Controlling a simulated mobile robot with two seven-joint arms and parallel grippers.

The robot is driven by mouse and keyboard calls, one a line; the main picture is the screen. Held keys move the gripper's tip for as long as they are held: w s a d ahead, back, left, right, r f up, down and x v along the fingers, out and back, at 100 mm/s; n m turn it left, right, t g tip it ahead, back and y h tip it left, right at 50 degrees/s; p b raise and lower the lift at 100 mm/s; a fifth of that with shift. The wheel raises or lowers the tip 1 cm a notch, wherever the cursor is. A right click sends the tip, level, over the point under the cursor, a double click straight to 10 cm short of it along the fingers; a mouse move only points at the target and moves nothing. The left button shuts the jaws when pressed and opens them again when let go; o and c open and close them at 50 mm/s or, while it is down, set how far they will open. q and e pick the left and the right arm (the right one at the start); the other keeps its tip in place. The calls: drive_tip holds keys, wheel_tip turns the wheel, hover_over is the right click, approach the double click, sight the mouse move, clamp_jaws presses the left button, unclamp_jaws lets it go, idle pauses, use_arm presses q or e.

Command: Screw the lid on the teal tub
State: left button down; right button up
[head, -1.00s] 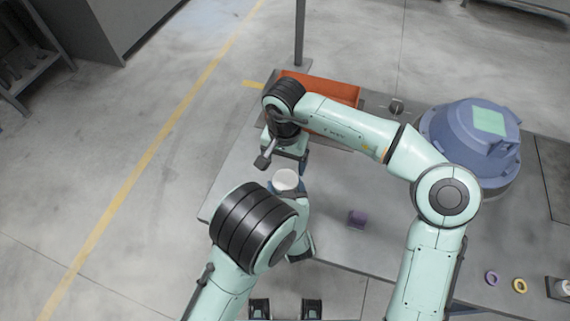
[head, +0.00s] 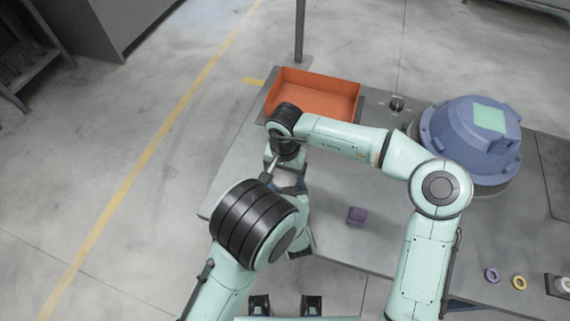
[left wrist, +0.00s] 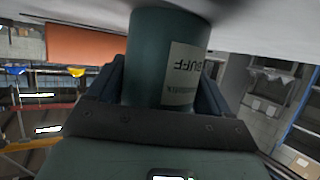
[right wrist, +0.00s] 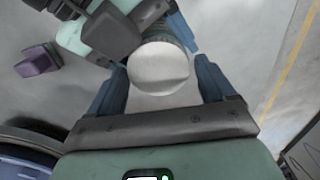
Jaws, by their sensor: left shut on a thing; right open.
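The teal tub (left wrist: 150,55) with a pale printed label shows in the left wrist view, between the fingers of my left gripper (left wrist: 163,82), which is shut on it. The round white lid (right wrist: 160,70) shows in the right wrist view, at the top of the tub. Whether it is threaded on, I cannot tell. My right gripper (right wrist: 158,82) is open, with one finger on each side of the lid. In the head view my right gripper (head: 287,182) hides most of the lid and tub.
An orange tray (head: 315,92) lies at the back of the grey table (head: 340,245). A small purple block (head: 357,215) lies right of the grippers. A large blue housing (head: 470,140) stands at the right. A purple ring (head: 492,275) and a yellow ring (head: 519,283) lie near the front right.

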drive_tip(key=shift+f, duration=0.25)
drive_tip(key=c, duration=0.9)
use_arm(q)
drive_tip(key=shift+d, duration=0.1)
use_arm(e)
drive_tip(key=shift+m, duration=1.6)
drive_tip(key=o, duration=1.2)
